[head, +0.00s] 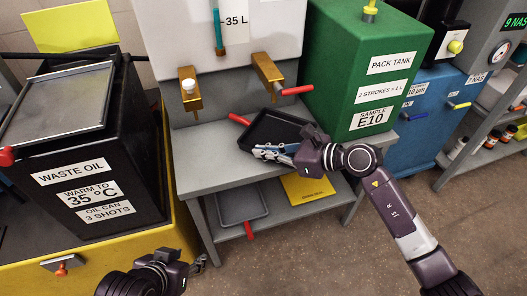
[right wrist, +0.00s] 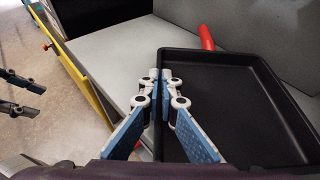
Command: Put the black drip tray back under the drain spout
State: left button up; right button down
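The black drip tray (head: 275,130) with a red handle (head: 239,119) is at the right part of the grey bench, beside the green tank. My right gripper (head: 262,152) is closed at the tray's near left rim; in the right wrist view its fingertips (right wrist: 162,78) meet over that wall of the tray (right wrist: 235,100). Whether the tray touches the bench is hard to tell. Two brass spouts stick out above the bench: the left one (head: 190,97) has a white cap, the right one (head: 268,75) a red lever. My left gripper (head: 197,262) is empty and low at the front; its fingers are apart in the right wrist view (right wrist: 22,92).
A grey tray (head: 241,205) with a red handle and a yellow sheet (head: 306,187) lie on the lower shelf. The black waste oil bin (head: 90,165) stands left, the green pack tank (head: 365,70) right. The bench's left part (head: 205,170) is clear.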

jog(key=shift+f, duration=0.1)
jog(key=c, duration=2.2)
grip_release()
pick_arm(q)
jog(key=shift+w+d+r+t, duration=0.2)
jog(key=shift+w+r+t, duration=0.1)
jog(key=shift+w, duration=0.15)
pick_arm(e)
jog(key=shift+o, duration=0.2)
jog(key=v, duration=0.3)
jog(key=shift+s+d+r+p, duration=0.1)
jog(key=shift+d+r+p, duration=0.15)
jog(key=shift+p, duration=0.1)
pick_arm(q)
jog(key=s+a+f+g, duration=0.2)
jog(key=s+g, duration=0.1)
jog(key=s, duration=0.4)
jog(key=shift+s+a+f+g+y+p, duration=0.15)
jog(key=shift+s+g+y+p, duration=0.15)
jog(key=shift+y, duration=0.1)
pick_arm(e)
jog(key=v, duration=0.8)
jog(key=shift+s+d, duration=0.2)
